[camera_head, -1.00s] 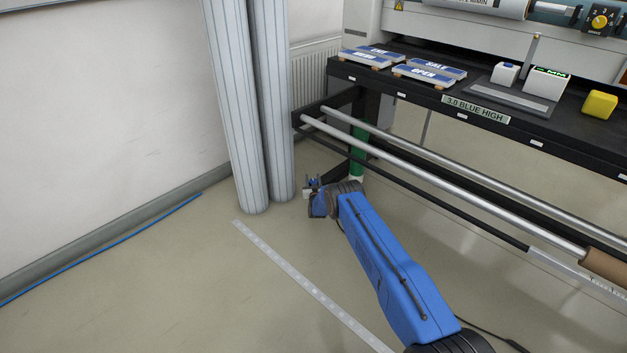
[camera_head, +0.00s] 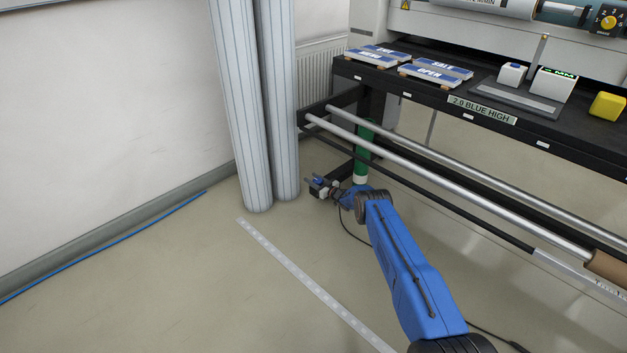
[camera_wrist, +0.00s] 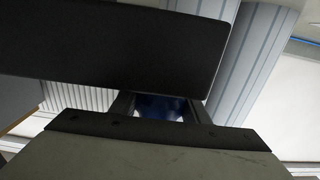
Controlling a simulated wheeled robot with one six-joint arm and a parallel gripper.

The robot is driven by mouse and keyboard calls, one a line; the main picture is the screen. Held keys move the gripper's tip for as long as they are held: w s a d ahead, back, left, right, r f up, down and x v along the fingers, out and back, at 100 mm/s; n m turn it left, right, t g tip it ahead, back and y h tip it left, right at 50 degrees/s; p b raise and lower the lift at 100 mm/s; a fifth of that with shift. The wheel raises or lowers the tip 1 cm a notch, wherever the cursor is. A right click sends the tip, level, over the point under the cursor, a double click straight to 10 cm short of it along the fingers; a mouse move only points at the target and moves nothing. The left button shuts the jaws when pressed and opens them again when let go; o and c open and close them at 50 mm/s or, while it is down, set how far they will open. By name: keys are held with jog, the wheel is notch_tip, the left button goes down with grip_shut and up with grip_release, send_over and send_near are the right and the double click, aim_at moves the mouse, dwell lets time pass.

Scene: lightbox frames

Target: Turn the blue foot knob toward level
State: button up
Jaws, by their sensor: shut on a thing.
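The blue foot knob (camera_wrist: 160,106) shows dark blue between my two fingers in the wrist view, partly hidden by a black beam above it. My gripper (camera_wrist: 160,110) is shut on the knob. In the head view my gripper (camera_head: 319,186) is low by the floor, near the foot of the black table frame (camera_head: 350,172). The knob is too small to make out clearly there. A label (camera_head: 482,110) on the table's front edge reads "2.0 BLUE HIGH".
Tall grey-white rolls (camera_head: 243,120) stand just left of my gripper. Silver rails (camera_head: 430,165) run along the table's front above the floor. A green post (camera_head: 363,140) stands behind my wrist.

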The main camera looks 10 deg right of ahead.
jog(key=shift+s+a+n+g+y, duration=0.15)
jog(key=shift+a+n+g+y, duration=0.05)
jog(key=shift+n+g+y, duration=0.45)
jog(key=o, duration=1.1)
jog(key=shift+c, duration=0.2)
